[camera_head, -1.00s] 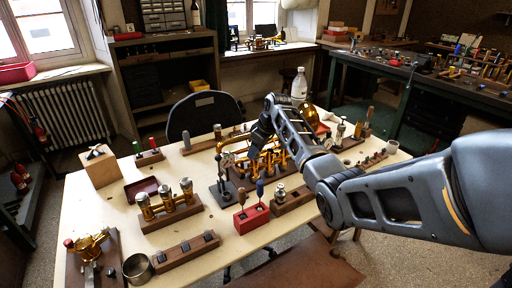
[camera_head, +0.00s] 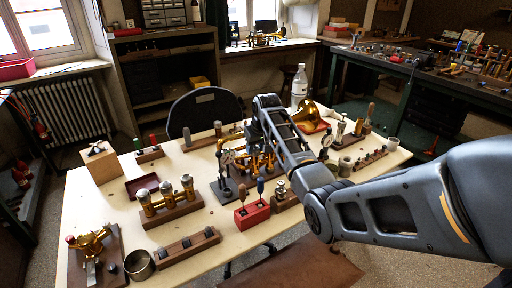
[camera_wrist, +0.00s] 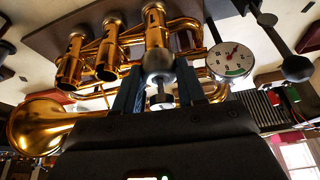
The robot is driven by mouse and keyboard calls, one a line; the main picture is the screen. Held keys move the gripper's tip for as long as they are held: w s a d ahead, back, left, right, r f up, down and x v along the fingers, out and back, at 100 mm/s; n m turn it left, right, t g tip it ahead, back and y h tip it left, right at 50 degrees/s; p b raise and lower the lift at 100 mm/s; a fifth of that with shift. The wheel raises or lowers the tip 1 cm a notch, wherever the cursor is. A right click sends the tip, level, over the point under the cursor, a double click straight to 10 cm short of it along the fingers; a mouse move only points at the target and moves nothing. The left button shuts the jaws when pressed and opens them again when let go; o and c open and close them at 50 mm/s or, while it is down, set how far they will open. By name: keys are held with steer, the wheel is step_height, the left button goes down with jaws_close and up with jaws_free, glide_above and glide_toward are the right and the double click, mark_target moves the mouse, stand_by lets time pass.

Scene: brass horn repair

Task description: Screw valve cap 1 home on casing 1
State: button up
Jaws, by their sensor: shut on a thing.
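In the wrist view my gripper (camera_wrist: 160,78) is shut with its two dark fingers on either side of a silver valve cap (camera_wrist: 158,61). The cap is at the end of the nearest brass casing (camera_wrist: 155,28), in line with it and apparently touching. Whether the thread is engaged cannot be seen. A small silver button (camera_wrist: 160,101) shows between the fingers. Two other brass casings (camera_wrist: 107,58) stand to the left, open-ended and dark inside. In the head view the brass horn (camera_head: 262,166) is on the table, partly behind my arm, which hides my fingers and the cap.
A dial gauge (camera_wrist: 231,61) stands close to the right of my gripper. The horn's bell (camera_wrist: 38,125) is at lower left. In the head view a red tool block (camera_head: 251,214) and a wooden rack of brass pistons (camera_head: 172,211) stand nearby.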

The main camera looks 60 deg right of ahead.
steer(key=shift+w+a+m, duration=0.1)
steer(key=shift+m, duration=0.6)
steer(key=m+g+h, duration=0.1)
steer(key=m, duration=0.2)
steer(key=shift+m+g, duration=0.3)
steer(key=shift+m, duration=0.1)
steer(key=shift+w+m, duration=0.1)
steer(key=shift+m, duration=0.2)
steer(key=m+g, duration=0.1)
steer(key=m, duration=0.2)
steer(key=shift+w+g+h+b, duration=0.1)
steer(key=shift+g+h+b, duration=0.2)
steer(key=shift+m, duration=0.8)
